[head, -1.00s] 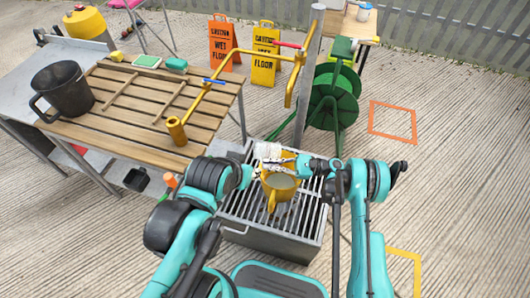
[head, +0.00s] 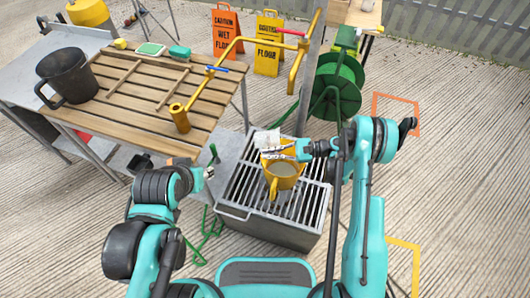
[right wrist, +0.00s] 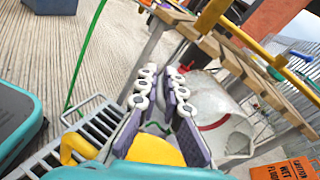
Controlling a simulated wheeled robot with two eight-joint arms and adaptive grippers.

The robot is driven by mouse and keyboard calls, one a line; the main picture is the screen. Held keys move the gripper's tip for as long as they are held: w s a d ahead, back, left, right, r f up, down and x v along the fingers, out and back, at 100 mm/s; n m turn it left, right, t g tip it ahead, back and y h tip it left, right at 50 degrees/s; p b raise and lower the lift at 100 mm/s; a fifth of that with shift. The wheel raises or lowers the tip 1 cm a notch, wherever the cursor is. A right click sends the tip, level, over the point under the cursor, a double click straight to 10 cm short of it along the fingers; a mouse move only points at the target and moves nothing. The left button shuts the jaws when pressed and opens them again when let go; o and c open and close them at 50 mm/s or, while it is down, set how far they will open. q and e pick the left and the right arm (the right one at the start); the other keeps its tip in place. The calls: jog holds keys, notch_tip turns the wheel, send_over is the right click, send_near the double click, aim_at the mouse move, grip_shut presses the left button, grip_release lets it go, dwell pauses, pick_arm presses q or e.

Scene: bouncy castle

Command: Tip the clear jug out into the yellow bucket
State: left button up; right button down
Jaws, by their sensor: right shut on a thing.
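The yellow bucket (head: 284,181) stands on a slatted metal grate in the head view, its handle toward me; its inside looks greyish. It also shows at the bottom of the right wrist view (right wrist: 155,150). The clear jug (head: 266,138) is a pale, see-through shape just behind the bucket. In the right wrist view the jug (right wrist: 207,105) looks tilted, with a red line on it. My right gripper (head: 279,150) is shut on the jug at the bucket's far side; the exact grip is partly hidden. My left gripper (head: 208,173) is left of the grate, apart from the bucket; its fingers are too small to read.
The metal grate (head: 240,190) stands beside a slatted wooden table (head: 150,110) with a black jug (head: 68,82). A yellow pipe (head: 200,95) rises over the table edge. A green hose reel (head: 335,90) and a post stand behind.

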jog(key=h, duration=0.1)
jog(key=a+f+h, duration=0.1)
jog(key=shift+s+h, duration=0.15)
jog(key=shift+h, duration=0.25)
jog(key=f+h, duration=0.1)
jog(key=h, duration=0.3)
jog(key=d+f+h+p, duration=0.1)
jog(key=h, duration=0.4)
jog(key=h+p, duration=0.1)
jog(key=h, duration=0.3)
jog(key=shift+d+f+t+h, duration=0.3)
jog(key=shift+d+f+h, duration=0.05)
jog(key=shift+f+h, duration=0.05)
jog(key=shift+r+p, duration=0.5)
jog(key=shift+r, duration=0.25)
